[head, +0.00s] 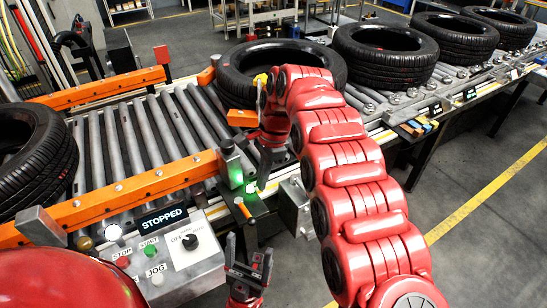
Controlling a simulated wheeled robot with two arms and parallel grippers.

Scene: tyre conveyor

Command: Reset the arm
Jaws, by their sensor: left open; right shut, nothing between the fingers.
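My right arm (352,185) is red. It rises from the lower right, bends over near the middle tyre and comes down at the conveyor's near edge. My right gripper (265,178) points down there, shut and empty, beside the small post with a green light; the arm partly hides it. My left gripper (248,252) is open and empty at the bottom centre, pointing up in the picture, in front of the conveyor and right of the control box.
A tyre (262,58) lies on the conveyor behind my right arm. Several more lie along the belt at right; another tyre (38,165) is at left. Orange rails (130,192) edge the rollers. The control box (170,250) reads STOPPED. Floor at right is clear.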

